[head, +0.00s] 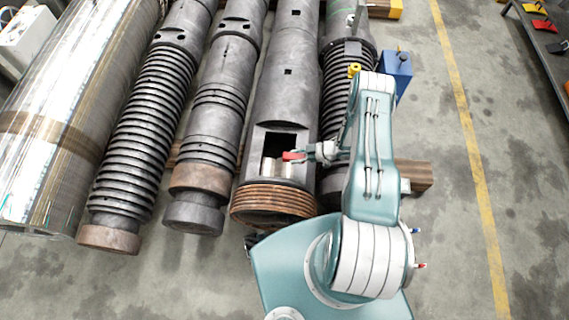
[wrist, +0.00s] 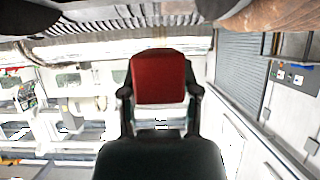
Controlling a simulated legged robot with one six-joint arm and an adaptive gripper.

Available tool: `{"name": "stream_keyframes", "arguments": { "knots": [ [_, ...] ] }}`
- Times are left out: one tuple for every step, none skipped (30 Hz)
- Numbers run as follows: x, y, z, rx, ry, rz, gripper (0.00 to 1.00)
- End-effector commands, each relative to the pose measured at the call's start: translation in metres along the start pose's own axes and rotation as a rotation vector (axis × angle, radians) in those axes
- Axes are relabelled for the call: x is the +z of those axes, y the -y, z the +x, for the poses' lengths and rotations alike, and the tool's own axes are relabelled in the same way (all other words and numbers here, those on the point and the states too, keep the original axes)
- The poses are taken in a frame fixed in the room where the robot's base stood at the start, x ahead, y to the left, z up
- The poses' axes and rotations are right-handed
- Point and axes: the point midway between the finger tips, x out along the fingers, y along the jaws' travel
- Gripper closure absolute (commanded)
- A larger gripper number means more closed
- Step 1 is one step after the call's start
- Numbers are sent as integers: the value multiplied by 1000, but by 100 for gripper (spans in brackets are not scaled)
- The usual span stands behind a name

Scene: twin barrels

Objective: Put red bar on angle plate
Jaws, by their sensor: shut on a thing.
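The red bar (head: 292,156) is in my gripper (head: 305,154), at the rectangular opening in one of the large grey barrels (head: 283,95). In the wrist view the red bar (wrist: 159,77) sits between both fingers of my gripper (wrist: 160,92), which is shut on it. A pale metal piece (head: 276,169) shows in the lower part of the opening, just below and left of the bar. It may be the angle plate, but I cannot tell for sure. Whether the bar touches it is also unclear. The inside of the opening is dark.
Several ribbed and smooth barrels lie side by side, with a big shiny cylinder (head: 62,105) at far left. A wooden beam (head: 413,176) and a blue box (head: 397,70) lie right of my arm. Grey floor with a yellow line (head: 470,130) is open at right.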

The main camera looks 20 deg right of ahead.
Motion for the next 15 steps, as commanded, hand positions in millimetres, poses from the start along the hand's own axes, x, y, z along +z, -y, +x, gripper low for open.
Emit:
{"name": "stream_keyframes", "arguments": {
  "knots": [
    [6,1,12,-3,-1,1,100],
    [8,1,18,-2,-1,2,100],
    [11,0,26,-3,-1,0,100],
    [13,-1,31,-2,-1,1,100],
    [15,-2,36,-1,-1,0,100],
    [18,-2,41,-1,-1,1,100],
    [19,-3,45,-1,-1,0,100],
    [20,-3,47,-1,-1,1,100],
    [21,-3,50,0,-1,1,100],
    [22,-4,52,1,-1,1,100],
    [22,-4,54,1,-1,1,100],
    [24,-4,57,1,-1,1,100],
    [25,-4,61,0,-1,1,100],
    [28,-4,64,0,-1,1,100],
    [33,-4,65,1,-1,2,100]
  ]
}}
